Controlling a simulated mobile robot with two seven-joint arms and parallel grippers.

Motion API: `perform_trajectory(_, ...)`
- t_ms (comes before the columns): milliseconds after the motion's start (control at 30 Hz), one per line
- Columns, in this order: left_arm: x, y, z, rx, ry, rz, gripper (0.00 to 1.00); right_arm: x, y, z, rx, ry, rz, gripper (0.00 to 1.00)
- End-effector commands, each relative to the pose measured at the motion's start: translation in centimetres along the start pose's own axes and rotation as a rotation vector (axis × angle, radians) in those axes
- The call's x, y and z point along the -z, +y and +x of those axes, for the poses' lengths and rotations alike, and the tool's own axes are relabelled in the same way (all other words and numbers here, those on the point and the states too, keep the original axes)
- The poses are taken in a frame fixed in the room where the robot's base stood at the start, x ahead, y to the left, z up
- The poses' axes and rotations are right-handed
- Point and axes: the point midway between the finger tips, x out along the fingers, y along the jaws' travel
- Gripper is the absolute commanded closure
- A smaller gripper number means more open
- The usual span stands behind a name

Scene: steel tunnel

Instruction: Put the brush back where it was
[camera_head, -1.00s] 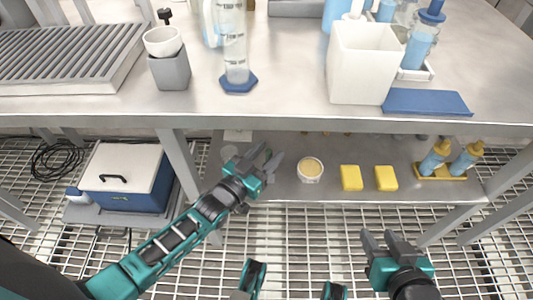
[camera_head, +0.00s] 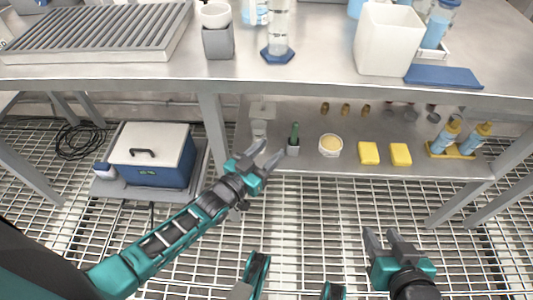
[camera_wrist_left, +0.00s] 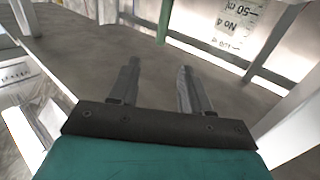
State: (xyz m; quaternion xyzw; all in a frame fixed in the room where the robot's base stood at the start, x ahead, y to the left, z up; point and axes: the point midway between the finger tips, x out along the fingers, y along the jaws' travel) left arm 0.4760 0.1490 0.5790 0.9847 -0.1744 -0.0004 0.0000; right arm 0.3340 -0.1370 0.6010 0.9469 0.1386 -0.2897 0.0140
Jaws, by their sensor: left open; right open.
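A thin green handle (camera_head: 295,131) stands upright in a small grey cup (camera_head: 293,149) on the lower shelf; it looks like the brush, but its lower end is hidden in the cup. My left gripper (camera_head: 270,151) is open and empty, just left of the cup in the head view. In the left wrist view its two fingers (camera_wrist_left: 159,68) are apart with nothing between them, and a green rod (camera_wrist_left: 165,20) stands beyond them. My right gripper (camera_head: 380,234) is open and empty, in front of and below the shelf.
The lower shelf (camera_head: 340,170) also holds a pale bowl (camera_head: 330,146), two yellow sponges (camera_head: 369,153) and two yellow-capped bottles (camera_head: 446,135). The steel tabletop (camera_head: 320,75) overhangs it. A table leg (camera_head: 213,135) stands left of my left gripper. A blue-and-white cooler (camera_head: 152,155) is further left.

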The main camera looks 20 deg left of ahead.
Motion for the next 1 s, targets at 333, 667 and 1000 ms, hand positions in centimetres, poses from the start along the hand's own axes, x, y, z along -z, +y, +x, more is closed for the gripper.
perform_trajectory(333, 0.2, 4.1, -5.9, 0.035, -0.295, -0.049, 0.52, -0.1, 0.1, 0.0, -0.002, -0.001, -0.003, 0.57)
perform_trajectory(667, 2.1, 5.8, -12.5, 0.059, -0.568, -0.071, 0.52, 0.0, 0.2, 0.0, -0.003, -0.001, -0.004, 0.57)
perform_trajectory(1000, 2.3, 5.8, -12.9, 0.06, -0.585, -0.071, 0.52, 0.1, 0.2, 0.0, -0.003, -0.001, -0.004, 0.57)
